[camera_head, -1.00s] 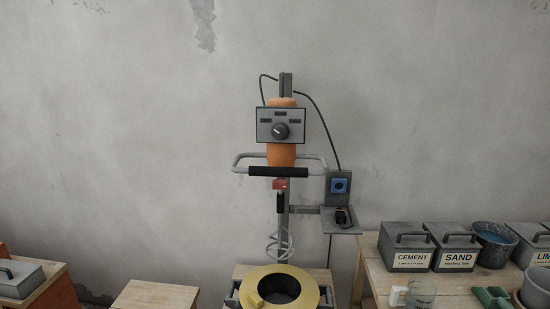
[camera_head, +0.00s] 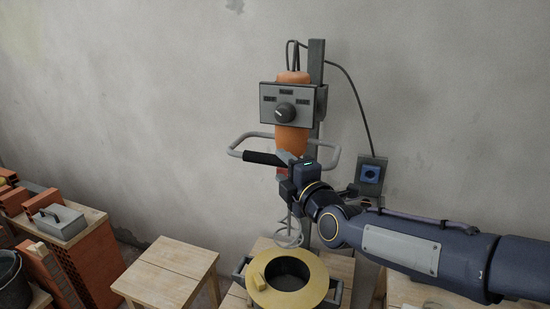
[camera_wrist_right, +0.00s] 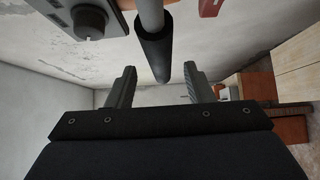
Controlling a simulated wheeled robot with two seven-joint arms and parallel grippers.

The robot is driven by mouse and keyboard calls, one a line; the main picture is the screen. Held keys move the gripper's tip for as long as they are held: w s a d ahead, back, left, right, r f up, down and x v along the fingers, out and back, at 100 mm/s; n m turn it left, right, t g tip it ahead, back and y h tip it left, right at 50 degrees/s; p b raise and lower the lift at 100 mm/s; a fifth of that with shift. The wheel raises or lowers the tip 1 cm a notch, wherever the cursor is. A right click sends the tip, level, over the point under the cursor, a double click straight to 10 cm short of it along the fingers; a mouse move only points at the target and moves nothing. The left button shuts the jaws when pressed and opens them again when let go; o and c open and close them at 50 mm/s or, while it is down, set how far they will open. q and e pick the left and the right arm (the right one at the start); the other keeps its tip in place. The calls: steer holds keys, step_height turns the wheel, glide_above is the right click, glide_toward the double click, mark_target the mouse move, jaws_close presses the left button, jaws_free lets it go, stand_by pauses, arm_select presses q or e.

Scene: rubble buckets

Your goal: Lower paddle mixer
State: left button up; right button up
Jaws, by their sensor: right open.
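The paddle mixer (camera_head: 293,140) has an orange body, a grey control box with a dial, and a looped grey handlebar with a black grip (camera_head: 263,158). It stands raised on a grey post, its spiral paddle (camera_head: 290,233) above a bucket with a yellow ring lid (camera_head: 258,291). My right gripper (camera_head: 286,166) is at the handlebar's front. In the right wrist view, its open fingers (camera_wrist_right: 158,90) point at the black grip (camera_wrist_right: 155,58), which lies just beyond and between them. Contact cannot be told. My left gripper is not in view.
The bucket stands on a wooden stool (camera_head: 340,268), with another stool (camera_head: 168,275) to its left. Bricks and a grey box (camera_head: 60,220) are at the far left. My right arm covers the right-hand table.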

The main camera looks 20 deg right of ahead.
mark_target(280, 164)
steer(key=shift+w+a+p, duration=0.15)
steer(key=shift+w+a, duration=0.05)
steer(key=shift+w, duration=1)
steer(key=shift+w+a+p, duration=0.15)
steer(key=shift+w, duration=1)
steer(key=shift+c, duration=0.2)
jaws_close()
